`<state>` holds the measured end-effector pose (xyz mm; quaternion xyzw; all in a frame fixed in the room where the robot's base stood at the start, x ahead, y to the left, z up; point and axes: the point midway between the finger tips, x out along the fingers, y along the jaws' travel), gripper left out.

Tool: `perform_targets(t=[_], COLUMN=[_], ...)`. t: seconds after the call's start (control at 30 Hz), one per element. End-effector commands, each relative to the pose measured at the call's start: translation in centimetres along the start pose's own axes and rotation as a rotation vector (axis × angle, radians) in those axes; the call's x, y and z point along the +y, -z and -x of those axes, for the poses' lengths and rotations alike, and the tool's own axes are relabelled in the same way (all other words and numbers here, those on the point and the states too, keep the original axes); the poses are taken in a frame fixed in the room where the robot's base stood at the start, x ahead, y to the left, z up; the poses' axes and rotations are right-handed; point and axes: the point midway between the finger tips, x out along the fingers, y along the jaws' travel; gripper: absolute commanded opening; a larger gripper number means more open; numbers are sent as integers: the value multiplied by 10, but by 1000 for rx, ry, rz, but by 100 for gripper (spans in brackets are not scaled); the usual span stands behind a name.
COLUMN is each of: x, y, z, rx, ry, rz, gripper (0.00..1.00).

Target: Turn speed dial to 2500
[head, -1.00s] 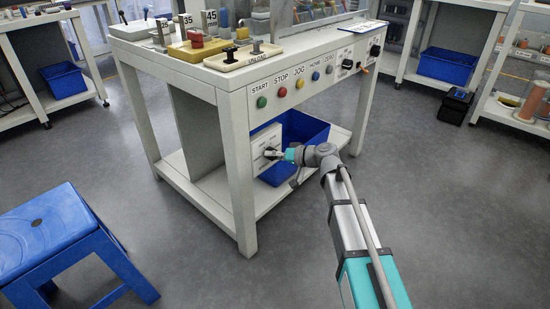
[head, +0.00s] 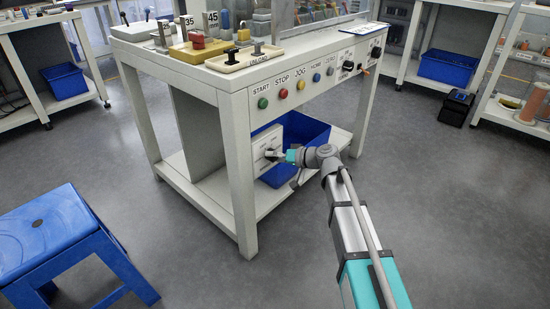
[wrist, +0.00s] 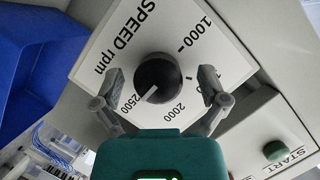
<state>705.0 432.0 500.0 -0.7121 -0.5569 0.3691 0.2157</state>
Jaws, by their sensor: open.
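The speed dial is a round black knob (wrist: 158,77) on a white plate (wrist: 122,45) lettered SPEED rpm, large in the wrist view. Its white pointer line is directed down-left in that view, toward the 2500 mark. The 1000 and 2000 marks also show; a label between them is partly hidden by the right finger. My gripper (wrist: 160,78) is open, one finger on each side of the knob, with visible gaps. In the head view my gripper (head: 273,155) is at the white plate (head: 264,142) under the table's front edge; the knob is hard to make out there.
A blue bin (head: 305,132) sits behind and beside the plate on the lower shelf. Above is a row of controls, including a green START button (head: 263,103). A table leg (head: 238,180) stands to the left. A blue stool (head: 50,235) is at the front left. Open floor surrounds the table.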

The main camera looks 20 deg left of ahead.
Motion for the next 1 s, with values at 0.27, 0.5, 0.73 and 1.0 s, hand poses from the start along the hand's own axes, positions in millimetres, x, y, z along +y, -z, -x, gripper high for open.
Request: perform_targets(t=[0.27,0.5,0.73,1.0], x=[0,3,13,22], y=[0,-9,-34,-76], z=[3,34,109,226], rx=[-3,-56,-179,-339], ry=[-6,-79,-270,-581], rz=[0,-12,-64,-192], gripper=[93,93,93,93])
